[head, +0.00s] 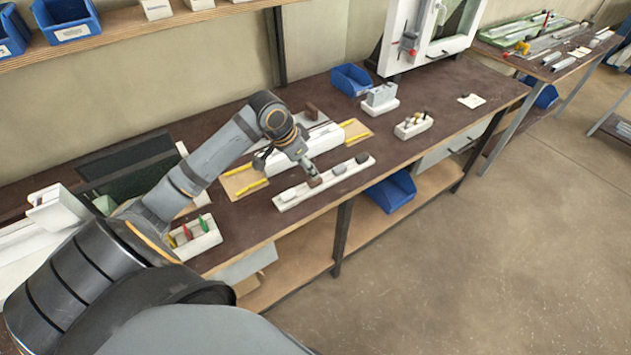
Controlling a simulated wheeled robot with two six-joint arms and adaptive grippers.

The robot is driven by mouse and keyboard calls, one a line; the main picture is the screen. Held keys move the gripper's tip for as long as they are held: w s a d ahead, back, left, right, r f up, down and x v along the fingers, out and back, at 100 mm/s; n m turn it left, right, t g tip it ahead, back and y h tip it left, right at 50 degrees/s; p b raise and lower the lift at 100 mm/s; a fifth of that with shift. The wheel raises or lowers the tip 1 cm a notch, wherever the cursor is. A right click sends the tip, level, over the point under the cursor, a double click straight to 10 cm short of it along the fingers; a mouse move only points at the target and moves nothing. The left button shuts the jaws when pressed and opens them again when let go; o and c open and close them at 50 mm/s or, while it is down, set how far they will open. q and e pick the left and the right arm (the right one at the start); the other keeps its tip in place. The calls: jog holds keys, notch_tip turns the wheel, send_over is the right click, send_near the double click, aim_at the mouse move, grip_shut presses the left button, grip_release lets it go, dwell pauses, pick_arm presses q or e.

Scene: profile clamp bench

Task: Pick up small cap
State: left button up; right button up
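A long white strip tray (327,183) lies near the front edge of the bench. Small pieces sit on it: a grey one (340,169) in the middle, a dark grey one (362,158) toward the right end and a pale one (289,196) toward the left end. I cannot tell which is the small cap. My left gripper (315,181) points down at the tray, between the pale piece and the middle grey piece. Its fingertips are too small to tell whether they are open or hold anything, and they hide the tray beneath. My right gripper is not in view.
A white block with a profile (290,158) stands behind the tray, with tan boards and yellow strips at its ends. A white holder with coloured tools (194,240) is at left. White blocks (413,126) and a blue bin (350,80) stand right. Bench front is right of the tray.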

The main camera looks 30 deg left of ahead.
aim_at(315, 183)
pick_arm(q)
jog(key=shift+x, duration=0.95)
jog(key=shift+w+f, duration=0.1)
jog(key=shift+f, duration=0.05)
jog(key=x, duration=0.4)
jog(key=shift+f+p, duration=0.1)
jog(key=shift+p, duration=0.2)
jog(key=shift+w+f, duration=0.15)
jog(key=shift+f, duration=0.15)
jog(key=shift+c, duration=0.5)
jog(key=c, duration=0.7)
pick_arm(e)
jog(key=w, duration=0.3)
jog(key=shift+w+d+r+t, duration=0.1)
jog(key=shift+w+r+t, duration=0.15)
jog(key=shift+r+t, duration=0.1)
